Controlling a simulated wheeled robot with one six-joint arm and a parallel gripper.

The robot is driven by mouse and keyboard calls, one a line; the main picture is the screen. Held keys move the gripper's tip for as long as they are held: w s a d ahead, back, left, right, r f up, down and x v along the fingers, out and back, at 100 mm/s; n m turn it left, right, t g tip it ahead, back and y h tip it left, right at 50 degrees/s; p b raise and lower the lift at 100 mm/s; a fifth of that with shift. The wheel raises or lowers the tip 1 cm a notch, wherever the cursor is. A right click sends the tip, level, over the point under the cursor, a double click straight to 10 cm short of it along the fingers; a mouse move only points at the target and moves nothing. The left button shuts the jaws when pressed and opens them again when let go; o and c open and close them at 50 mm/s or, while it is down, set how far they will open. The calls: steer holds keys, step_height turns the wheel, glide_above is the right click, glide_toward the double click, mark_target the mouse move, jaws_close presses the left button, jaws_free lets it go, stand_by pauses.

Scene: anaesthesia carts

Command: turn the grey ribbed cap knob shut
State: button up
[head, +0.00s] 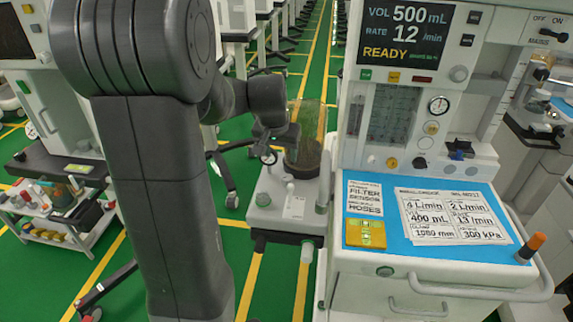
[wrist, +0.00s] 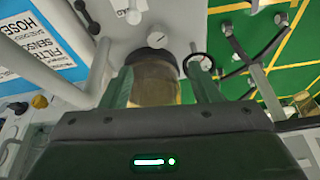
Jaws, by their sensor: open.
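My gripper (head: 283,140) is at the absorber block on the left side of the nearest anaesthesia machine. In the wrist view my gripper (wrist: 160,70) is open, with the two fingers apart. A see-through brownish canister (wrist: 154,84) with a dark rim shows between them; I cannot tell whether they touch it. In the head view the canister (head: 309,162) is partly behind my gripper. I cannot pick out the grey ribbed cap knob for certain.
A black-ringed gauge (wrist: 198,66) stands close beside the right finger in the wrist view. The machine's blue-topped work surface (head: 368,206) and front rail (head: 480,293) lie to the right. A cart with supplies (head: 60,215) stands at left.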

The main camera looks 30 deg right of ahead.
mark_target(287, 178)
steer(key=w+d+f, duration=0.1)
steer(key=f, duration=0.3)
steer(key=d+f+n+p, duration=0.1)
steer(key=f, duration=0.3)
steer(key=w+d+f+n, duration=0.1)
steer(key=f, duration=0.3)
steer(key=shift+w+d+f+t+p, duration=0.15)
steer(key=shift+w+d+t+p, duration=0.15)
steer(key=shift+p, duration=0.05)
steer(key=c, duration=1)
steer(key=shift+f, duration=0.1)
